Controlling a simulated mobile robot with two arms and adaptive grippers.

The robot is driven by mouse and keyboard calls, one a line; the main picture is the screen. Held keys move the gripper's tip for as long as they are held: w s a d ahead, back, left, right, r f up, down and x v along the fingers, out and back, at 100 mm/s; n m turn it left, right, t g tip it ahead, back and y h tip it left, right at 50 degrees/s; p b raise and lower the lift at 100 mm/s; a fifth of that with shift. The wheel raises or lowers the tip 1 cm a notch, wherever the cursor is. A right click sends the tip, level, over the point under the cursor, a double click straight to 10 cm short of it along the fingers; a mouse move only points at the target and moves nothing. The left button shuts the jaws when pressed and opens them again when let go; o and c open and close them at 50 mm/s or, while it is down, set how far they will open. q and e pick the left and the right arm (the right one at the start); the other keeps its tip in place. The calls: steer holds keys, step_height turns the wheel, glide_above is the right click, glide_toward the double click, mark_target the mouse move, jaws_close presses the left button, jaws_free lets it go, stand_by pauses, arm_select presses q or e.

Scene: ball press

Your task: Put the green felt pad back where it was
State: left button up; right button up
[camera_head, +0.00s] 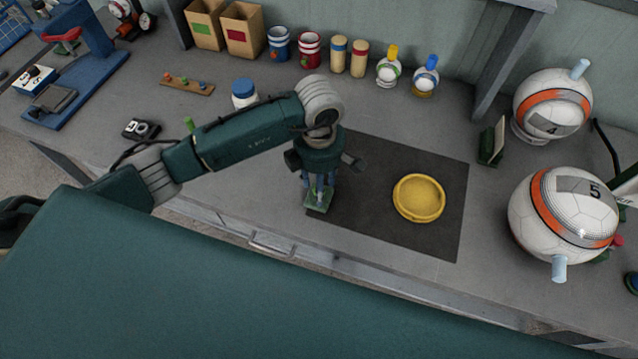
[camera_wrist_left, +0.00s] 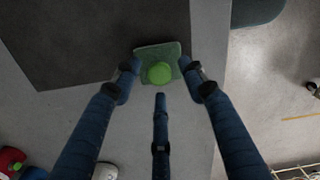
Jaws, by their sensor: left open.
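The green felt pad (camera_head: 318,207) lies at the front left corner of the dark mat (camera_head: 380,225), over the mat's edge. In the left wrist view the pad (camera_wrist_left: 147,50) is a dull green square with a bright green round part (camera_wrist_left: 159,73) on it. My left gripper (camera_head: 318,190) points down over the pad. Its fingers are spread, with tips on both sides of the pad and a third finger in front; the left wrist view shows the gripper (camera_wrist_left: 160,78) open. Whether the fingers touch the pad cannot be told. My right gripper is not in view.
A yellow round dish (camera_head: 419,198) sits on the mat's right part. Two balls (camera_head: 553,107) (camera_head: 563,222) stand at the right. Boxes (camera_head: 242,30), cups (camera_head: 310,50) and bottles line the back. A blue press (camera_head: 88,60) stands at the far left. The mat's middle is clear.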

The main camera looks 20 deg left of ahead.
arm_select(q)
step_height(320, 180, up, 12)
steer(key=b, duration=0.3)
steer(key=shift+f, duration=0.25)
steer(key=shift+f, duration=0.1)
